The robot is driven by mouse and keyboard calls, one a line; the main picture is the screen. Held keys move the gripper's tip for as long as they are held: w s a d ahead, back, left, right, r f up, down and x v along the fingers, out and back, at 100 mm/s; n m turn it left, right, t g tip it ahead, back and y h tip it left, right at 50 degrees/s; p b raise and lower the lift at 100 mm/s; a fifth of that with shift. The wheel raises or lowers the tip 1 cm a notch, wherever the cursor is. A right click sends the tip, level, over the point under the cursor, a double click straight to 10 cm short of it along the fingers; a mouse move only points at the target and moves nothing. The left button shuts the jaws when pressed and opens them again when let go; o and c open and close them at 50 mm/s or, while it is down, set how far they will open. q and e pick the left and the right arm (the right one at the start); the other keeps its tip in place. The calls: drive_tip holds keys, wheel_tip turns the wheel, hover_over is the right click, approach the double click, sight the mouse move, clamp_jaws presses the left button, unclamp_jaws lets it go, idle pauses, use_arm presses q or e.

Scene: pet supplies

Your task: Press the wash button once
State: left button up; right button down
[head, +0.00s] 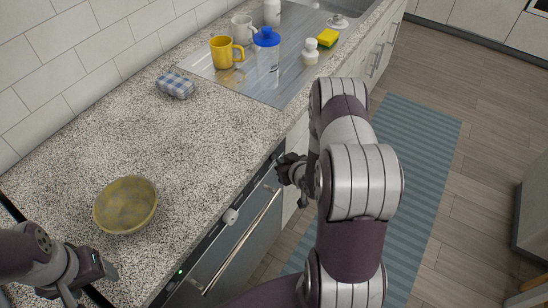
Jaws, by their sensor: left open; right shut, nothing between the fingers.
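The dishwasher front (225,249) is below the counter edge, with a dark control strip (206,243) along its top. A round white knob (230,216) sticks out of the strip, and a small green light shows nearer the lower left. I cannot tell which small mark is the wash button. My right gripper (281,167) is shut and empty, near the far end of the strip at the counter edge; whether it touches anything is unclear. My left gripper (108,272) is open over the near counter, close to the bowl; its fingers are partly hard to make out.
A yellow bowl (125,205) stands on the speckled counter (160,145). A folded checked cloth (175,85) lies further back. A yellow mug (225,52), a blue-lidded bottle (267,50), a white bottle (310,51) and a sponge (328,38) stand around the steel drainboard. A striped rug covers the floor.

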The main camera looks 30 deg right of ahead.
drive_tip(key=shift+w+a, duration=0.2)
drive_tip(key=shift+w, duration=0.25)
idle(0.7)
drive_tip(key=shift+s+d, duration=0.35)
drive_tip(key=shift+s, duration=0.45)
drive_tip(key=s, duration=0.1)
drive_tip(key=s+d, duration=0.1)
drive_tip(key=s, duration=0.1)
drive_tip(key=s+d+p, duration=0.1)
drive_tip(key=shift+s+d, duration=0.15)
drive_tip(key=shift+s, duration=0.05)
idle(0.9)
